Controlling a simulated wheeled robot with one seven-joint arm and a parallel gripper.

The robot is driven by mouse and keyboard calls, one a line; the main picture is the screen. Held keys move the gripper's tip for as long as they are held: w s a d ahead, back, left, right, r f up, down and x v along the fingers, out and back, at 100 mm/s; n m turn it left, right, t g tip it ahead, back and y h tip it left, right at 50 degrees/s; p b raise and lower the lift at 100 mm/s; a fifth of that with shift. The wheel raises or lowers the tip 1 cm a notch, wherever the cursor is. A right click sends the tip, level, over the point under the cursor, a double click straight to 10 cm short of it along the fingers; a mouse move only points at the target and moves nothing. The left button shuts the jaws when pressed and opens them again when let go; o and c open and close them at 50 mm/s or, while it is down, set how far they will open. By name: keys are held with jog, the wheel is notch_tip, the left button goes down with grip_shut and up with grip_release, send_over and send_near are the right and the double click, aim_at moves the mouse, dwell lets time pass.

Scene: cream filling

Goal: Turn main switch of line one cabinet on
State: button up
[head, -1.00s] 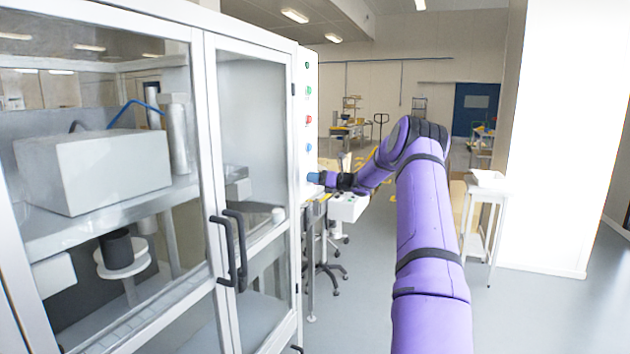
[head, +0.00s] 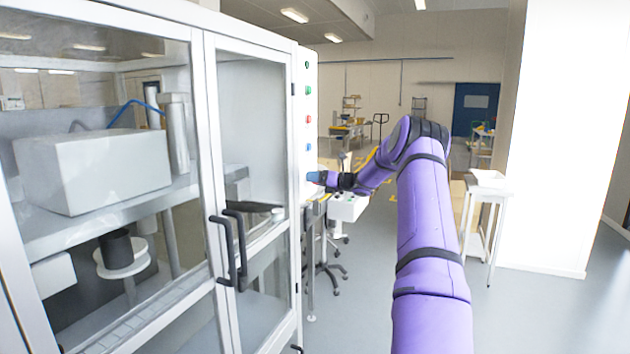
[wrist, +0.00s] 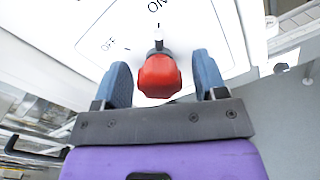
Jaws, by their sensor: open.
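The main switch is a red knob (wrist: 158,76) on a white panel (wrist: 98,27) in the wrist view. The panel carries the printed words OFF at the left and ON at the top. The knob's grey pointer is turned up toward ON. My gripper (wrist: 164,74) is open, with one blue finger on each side of the knob and gaps between. In the head view my gripper (head: 316,177) is at the side panel of the cabinet (head: 200,120), below its coloured buttons. The knob is hidden there.
The cabinet's glass doors with black handles (head: 236,250) stand at the left. A white control box (head: 347,206) is just below my wrist. A white stand (head: 487,195) is at the right, with open floor in front of it.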

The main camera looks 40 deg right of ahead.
jog(key=v, duration=1)
jog(key=shift+s, duration=0.2)
jog(key=shift+d, duration=0.1)
